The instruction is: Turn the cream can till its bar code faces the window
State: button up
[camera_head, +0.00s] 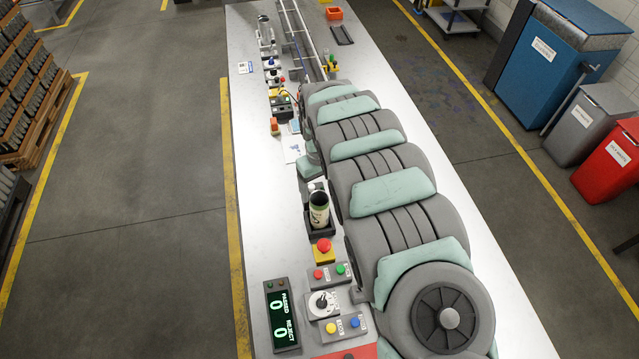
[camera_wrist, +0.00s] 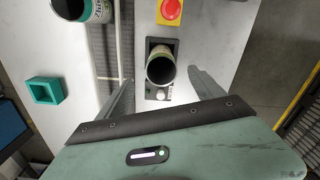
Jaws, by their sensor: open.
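The cream can (camera_head: 319,216) stands upright and open-topped in a black holder (camera_head: 310,228), with dark green print on its side. No bar code can be made out. In the wrist view the can (camera_wrist: 160,70) shows mostly its dark open mouth. My gripper (camera_wrist: 161,76) is open, its two fingers left and right of the can with gaps to both sides. How far the fingertips are above or short of the can is unclear. A small grey-and-black unit (camera_wrist: 157,94) sits beside the holder; I cannot tell whether it bears the window. In the head view my arm hides most of the gripper.
A red stop button on a yellow base (camera_head: 323,247) is close to the holder. In the wrist view, another printed can (camera_wrist: 97,12) and a teal square tray (camera_wrist: 45,91) lie left. A control panel (camera_head: 322,303) and counter display (camera_head: 281,317) stand near.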

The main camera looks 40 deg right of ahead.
aim_at(319, 199)
jog(key=shift+a+m, duration=0.1)
jog(key=shift+m, duration=0.8)
jog(key=shift+f, duration=0.25)
notch_tip(319, 199, down, 6)
jog(key=shift+a+r+p, duration=0.1)
jog(key=shift+p, duration=0.55)
notch_tip(319, 199, down, 3)
jog(key=shift+f, duration=0.75)
